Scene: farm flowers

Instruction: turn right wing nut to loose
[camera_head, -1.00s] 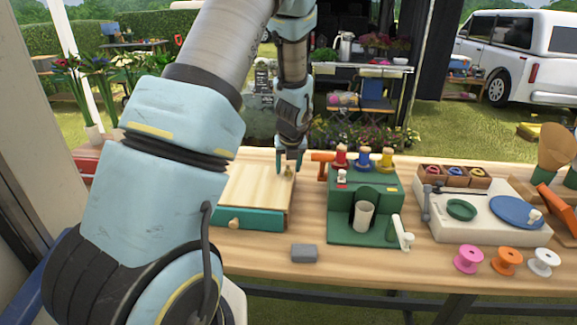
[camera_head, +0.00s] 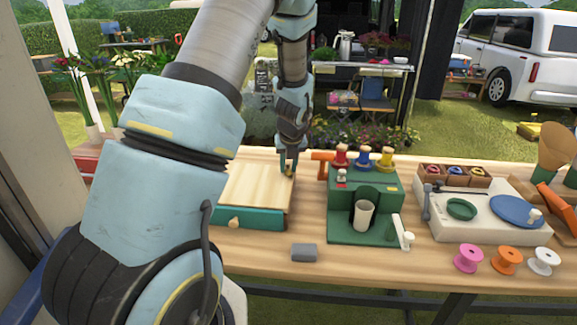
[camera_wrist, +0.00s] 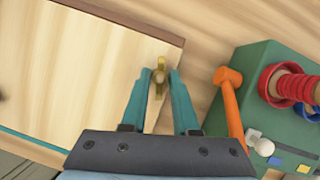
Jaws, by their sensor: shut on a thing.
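The right wing nut (camera_wrist: 159,76) is a small brass piece near the corner of a pale wooden board (camera_wrist: 85,70). In the wrist view it stands between the teal fingers of my gripper (camera_wrist: 158,78), its wings lying roughly along the fingers. My gripper is shut on it from above. In the head view my gripper (camera_head: 289,170) is at the right far part of the board (camera_head: 255,187), which sits on a teal-fronted base (camera_head: 245,218). The nut is mostly hidden there by the fingers.
A green stand (camera_head: 370,215) with red, blue and yellow spools is close to the right. A grey block (camera_head: 304,253) lies in front. Bare table shows around the block.

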